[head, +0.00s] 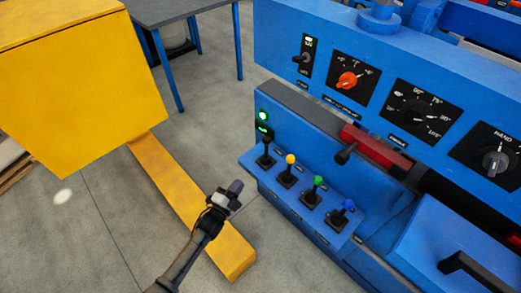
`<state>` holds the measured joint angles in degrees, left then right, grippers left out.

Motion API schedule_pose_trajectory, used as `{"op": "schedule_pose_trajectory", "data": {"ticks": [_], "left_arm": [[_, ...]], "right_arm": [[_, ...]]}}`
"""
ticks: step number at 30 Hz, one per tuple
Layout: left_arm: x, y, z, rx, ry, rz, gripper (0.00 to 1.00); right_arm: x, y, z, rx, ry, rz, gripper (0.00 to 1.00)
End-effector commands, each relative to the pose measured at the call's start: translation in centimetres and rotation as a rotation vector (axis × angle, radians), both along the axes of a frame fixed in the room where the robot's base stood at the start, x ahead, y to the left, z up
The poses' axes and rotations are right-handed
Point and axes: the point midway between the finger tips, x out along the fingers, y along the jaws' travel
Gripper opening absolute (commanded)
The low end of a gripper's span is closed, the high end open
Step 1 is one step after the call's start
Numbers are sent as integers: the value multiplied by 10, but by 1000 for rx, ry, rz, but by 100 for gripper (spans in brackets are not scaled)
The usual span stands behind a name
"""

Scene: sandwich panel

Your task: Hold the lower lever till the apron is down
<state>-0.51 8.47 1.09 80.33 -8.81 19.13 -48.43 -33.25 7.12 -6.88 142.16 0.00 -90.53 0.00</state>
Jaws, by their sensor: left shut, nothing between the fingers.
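A blue lever panel (330,233) juts from the front of the blue machine. It carries a row of small upright levers: a black-knobbed one (265,153), a yellow-knobbed one (288,171), a green-knobbed one (313,190) and a blue-knobbed one (340,214). The labels are too small to read, so I cannot tell which is the lower lever. I cannot make out the apron for certain. My left gripper (234,191) is shut and empty, in front of the panel and left of the levers, apart from them. My right gripper is out of view.
Green lamps (263,115) glow above the levers. A dark-knobbed handle (345,153) sticks out by a red bar. Above are an orange knob (347,80) and other dials. A yellow box (80,90) and yellow beam (185,195) stand left.

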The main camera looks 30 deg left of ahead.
Motion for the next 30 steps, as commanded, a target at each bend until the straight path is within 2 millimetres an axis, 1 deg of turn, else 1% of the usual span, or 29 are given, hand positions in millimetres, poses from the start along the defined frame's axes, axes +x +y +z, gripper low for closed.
{"op": "schedule_pose_trajectory", "data": {"ticks": [1, 3, 6, 9, 16, 26, 30], "left_arm": [[-2, -3, 10, 40, -61, -11, 0], [-5, -7, 22, 99, -143, -22, 0], [-10, -11, 35, 174, -238, -25, 0], [-14, -14, 44, 240, -304, -18, 0], [-15, -14, 45, 310, -319, 2, 0], [-14, -14, 45, 312, -317, 4, 0], [-8, -15, 47, 312, -318, 3, 0]], "right_arm": [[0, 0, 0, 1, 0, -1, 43], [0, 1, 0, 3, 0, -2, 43], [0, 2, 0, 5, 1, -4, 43], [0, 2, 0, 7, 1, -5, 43], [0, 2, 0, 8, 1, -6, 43], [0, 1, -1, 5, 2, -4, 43], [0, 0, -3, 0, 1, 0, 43]]}}
